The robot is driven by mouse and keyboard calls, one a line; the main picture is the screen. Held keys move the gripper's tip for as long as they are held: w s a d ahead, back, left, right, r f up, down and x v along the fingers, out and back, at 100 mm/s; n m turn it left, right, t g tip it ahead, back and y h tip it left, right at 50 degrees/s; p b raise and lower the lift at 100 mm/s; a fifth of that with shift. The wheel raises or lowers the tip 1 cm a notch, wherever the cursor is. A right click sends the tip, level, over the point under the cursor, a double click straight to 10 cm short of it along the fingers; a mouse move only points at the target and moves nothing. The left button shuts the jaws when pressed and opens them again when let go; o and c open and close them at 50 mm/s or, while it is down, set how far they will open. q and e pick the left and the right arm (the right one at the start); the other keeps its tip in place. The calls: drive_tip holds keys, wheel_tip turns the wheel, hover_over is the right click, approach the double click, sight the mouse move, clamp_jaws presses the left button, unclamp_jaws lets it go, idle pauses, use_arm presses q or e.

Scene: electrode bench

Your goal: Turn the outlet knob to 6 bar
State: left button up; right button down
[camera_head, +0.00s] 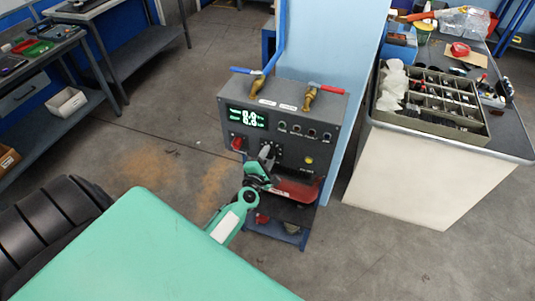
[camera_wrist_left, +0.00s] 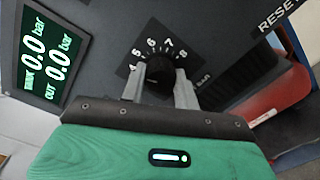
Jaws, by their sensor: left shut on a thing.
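The dark grey control box (camera_head: 232,108) stands in the middle of the head view. The black outlet knob (camera_wrist_left: 158,74) sits on its front panel, with a white printed scale around it; 5, 6, 7 and 8 can be read. My left gripper (camera_head: 265,160) is shut on the knob, one grey finger on each side in the left wrist view (camera_wrist_left: 158,85). The gripper hides the lower part of the knob and scale. The green display (camera_wrist_left: 47,51) reads 0.0 bar for tank and 0.0 bar for out. My right gripper is not in view.
A red knob (camera_head: 238,143) and a yellow button (camera_head: 309,160) are on the panel near the gripper. Brass valves with a blue handle (camera_head: 246,71) and a red handle (camera_head: 327,88) stand on top. A bench (camera_head: 440,165) is to the right.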

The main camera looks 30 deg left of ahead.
use_arm(q)
drive_tip(key=m+p, duration=0.1)
drive_tip(key=m, duration=0.1)
drive_tip(key=shift+r+m, duration=0.1)
drive_tip(key=shift+m, duration=0.3)
drive_tip(key=m+p, duration=0.1)
drive_tip(key=m, duration=0.1)
drive_tip(key=shift+d+m, duration=0.1)
drive_tip(key=shift+m, duration=0.2)
drive_tip(key=m+p, duration=0.1)
drive_tip(key=m, duration=0.2)
drive_tip(key=shift+m+y+p, duration=0.3)
drive_tip(key=shift+m+p, duration=0.25)
drive_tip(key=shift+m, duration=0.25)
drive_tip(key=o, duration=1)
